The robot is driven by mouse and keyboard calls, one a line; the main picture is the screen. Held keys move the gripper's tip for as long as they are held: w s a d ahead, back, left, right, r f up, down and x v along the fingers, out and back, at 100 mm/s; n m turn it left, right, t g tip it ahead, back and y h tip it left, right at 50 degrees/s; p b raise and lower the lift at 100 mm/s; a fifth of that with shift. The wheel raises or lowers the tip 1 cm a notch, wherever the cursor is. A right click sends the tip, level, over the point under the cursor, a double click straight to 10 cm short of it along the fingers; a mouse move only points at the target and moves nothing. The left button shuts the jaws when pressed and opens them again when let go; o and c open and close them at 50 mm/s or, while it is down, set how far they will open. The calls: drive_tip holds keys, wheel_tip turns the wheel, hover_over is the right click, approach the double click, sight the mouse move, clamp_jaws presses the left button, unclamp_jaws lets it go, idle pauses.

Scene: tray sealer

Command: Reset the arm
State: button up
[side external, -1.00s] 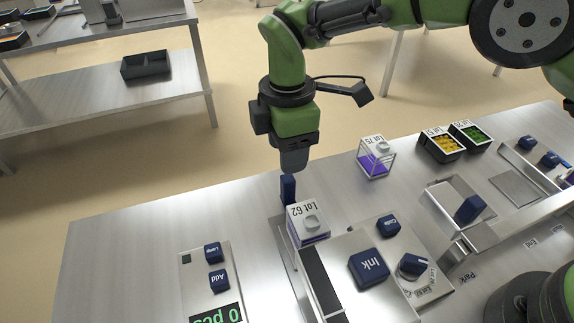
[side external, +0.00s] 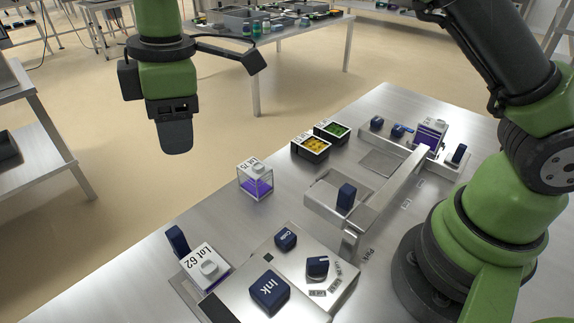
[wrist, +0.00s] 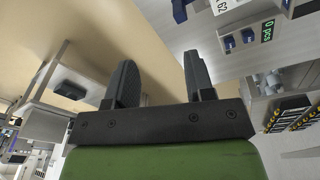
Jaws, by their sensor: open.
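My gripper (side external: 176,152) hangs fingers-down in the side external view, high and left of the bench, clear of everything. In the wrist view its two fingers (wrist: 160,82) stand apart with nothing between them. A long metal bar (side external: 390,193) runs across the sealer from a post near the "Park" label towards the far right. The Lot 62 container (side external: 206,266) sits by the ink unit at the front left. The Lot 75 container (side external: 256,180), clear with purple contents, stands on the bench.
Two black trays, one with yellow pieces (side external: 310,146) and one with green pieces (side external: 332,131), stand behind the bar. A blue Ink button (side external: 269,291) and dark knob (side external: 317,266) are at the front. A purple-marked container (side external: 431,134) stands at the far right. Bare bench (side external: 140,262) lies left.

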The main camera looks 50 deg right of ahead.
drive_tip(key=s+d+r+m+t+y, duration=0.1)
drive_tip(key=s+d+r+m+t, duration=0.2)
drive_tip(key=s+d+r+m, duration=0.75)
drive_tip(key=s+d+m+t, duration=0.3)
drive_tip(key=s+d+m, duration=0.4)
drive_tip(key=s, duration=0.4)
drive_tip(key=shift+f, duration=0.2)
